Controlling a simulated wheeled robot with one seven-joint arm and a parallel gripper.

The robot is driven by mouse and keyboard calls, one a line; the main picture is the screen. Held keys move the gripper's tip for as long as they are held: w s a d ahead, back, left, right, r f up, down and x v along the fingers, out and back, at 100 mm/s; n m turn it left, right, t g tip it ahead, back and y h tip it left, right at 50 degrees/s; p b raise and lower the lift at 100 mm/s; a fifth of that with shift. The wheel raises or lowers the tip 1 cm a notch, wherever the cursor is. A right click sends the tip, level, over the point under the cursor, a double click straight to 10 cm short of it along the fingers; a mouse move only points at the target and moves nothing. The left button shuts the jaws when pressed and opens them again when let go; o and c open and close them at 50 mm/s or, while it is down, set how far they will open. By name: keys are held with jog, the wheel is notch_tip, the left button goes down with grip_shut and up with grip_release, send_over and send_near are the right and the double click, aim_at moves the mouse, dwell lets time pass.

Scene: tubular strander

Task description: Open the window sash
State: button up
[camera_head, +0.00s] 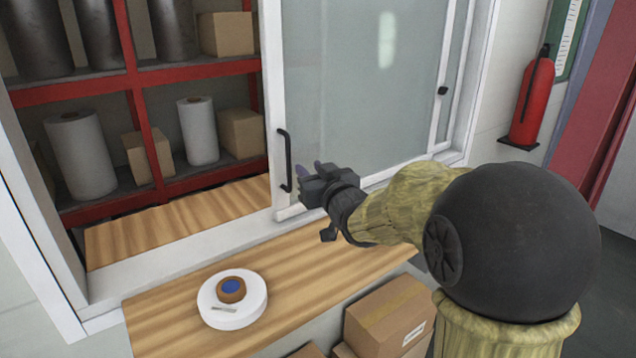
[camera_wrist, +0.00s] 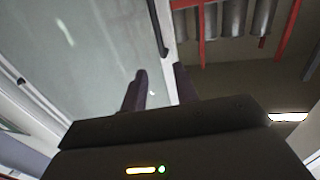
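The window sash (camera_head: 370,70) is a frosted glass pane in a white frame, with open space to its left. Its black bar handle (camera_head: 285,160) stands upright on the left stile. My gripper (camera_head: 309,167) is just right of the handle's lower part, in front of the sash. In the wrist view, my gripper's two dark fingers (camera_wrist: 161,85) are apart with nothing held between them. The handle (camera_wrist: 159,28) shows beyond the fingertips, roughly in line with the gap. I cannot tell whether a finger touches the sash (camera_wrist: 75,45).
A wooden sill (camera_head: 285,265) bears a white round plate (camera_head: 248,312) with a brown-rimmed item on it. Cardboard boxes (camera_head: 385,315) stand below. Red shelves (camera_head: 195,72) with rolls and boxes show through the opening. A fire extinguisher (camera_head: 533,100) hangs at right.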

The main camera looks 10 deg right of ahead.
jog(key=v, duration=0.3)
jog(key=s+d+f+m+g+h+p, duration=0.1)
jog(key=s+d+f+g+h+p, duration=0.1)
jog(key=s+f+g, duration=0.35)
jog(key=s+d+f+m+g+h+p, duration=0.1)
jog(key=s+d+f+m+g+h, duration=0.15)
jog(key=f, duration=0.55)
jog(key=s+f+g+p, duration=0.1)
jog(key=s+f+g, duration=0.2)
jog(key=s, duration=0.5)
jog(key=s+f+g+p, duration=0.1)
jog(key=s+f+g, duration=0.2)
jog(key=s, duration=0.5)
jog(key=shift+d+f+g+h, duration=0.35)
jog(key=shift+d+f, duration=0.1)
jog(key=shift+f, duration=0.15)
